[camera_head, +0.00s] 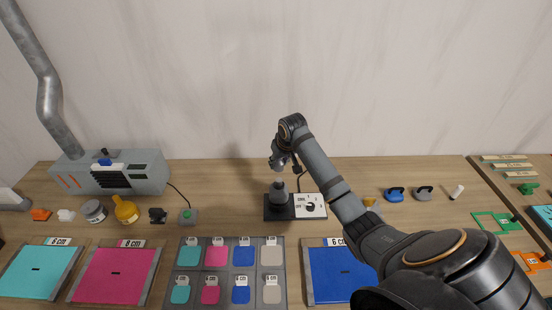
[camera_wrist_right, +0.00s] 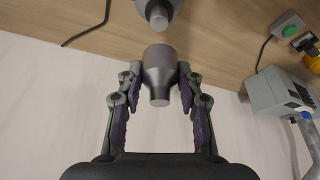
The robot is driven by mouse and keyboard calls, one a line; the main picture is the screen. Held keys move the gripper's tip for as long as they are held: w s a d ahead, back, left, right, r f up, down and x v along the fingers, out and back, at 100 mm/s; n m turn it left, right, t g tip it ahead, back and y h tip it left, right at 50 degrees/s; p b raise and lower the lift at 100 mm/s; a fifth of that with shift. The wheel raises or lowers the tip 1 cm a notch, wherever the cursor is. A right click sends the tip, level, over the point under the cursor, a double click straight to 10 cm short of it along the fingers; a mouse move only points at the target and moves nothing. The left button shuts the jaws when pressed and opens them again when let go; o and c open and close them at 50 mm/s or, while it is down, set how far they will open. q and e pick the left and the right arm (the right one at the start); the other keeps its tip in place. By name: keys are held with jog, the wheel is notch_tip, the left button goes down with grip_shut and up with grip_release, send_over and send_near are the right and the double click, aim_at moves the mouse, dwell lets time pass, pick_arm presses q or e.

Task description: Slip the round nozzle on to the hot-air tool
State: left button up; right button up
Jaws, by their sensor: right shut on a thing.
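The round nozzle (camera_wrist_right: 159,72) is a grey metal piece with a wide collar and a narrower end. My right gripper (camera_wrist_right: 158,80) is shut on it, with a finger on each side. The hot-air tool (camera_head: 278,190) stands upright on a dark base (camera_head: 277,212), its tip pointing up. In the head view my right gripper (camera_head: 282,163) is above the tool. In the right wrist view the tool's tip (camera_wrist_right: 158,17) faces the nozzle's wide end, and a gap shows between them. My left gripper is out of view.
A switch panel (camera_head: 309,205) sits right of the tool. A grey machine (camera_head: 120,172) with a duct stands at the back left. Colored pads and a sample tray (camera_head: 231,243) lie in front. Blue and grey handled pieces (camera_head: 396,194) stand to the right.

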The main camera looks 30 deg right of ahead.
aim_at(279, 180)
jog(key=shift+d+f, duration=0.15)
jog(key=shift+f, duration=2.6)
jog(key=shift+f, duration=1.6)
jog(key=o, duration=1.2)
jog(key=shift+o, duration=0.2)
jog(key=shift+r, duration=0.1)
jog(key=v, duration=1.2)
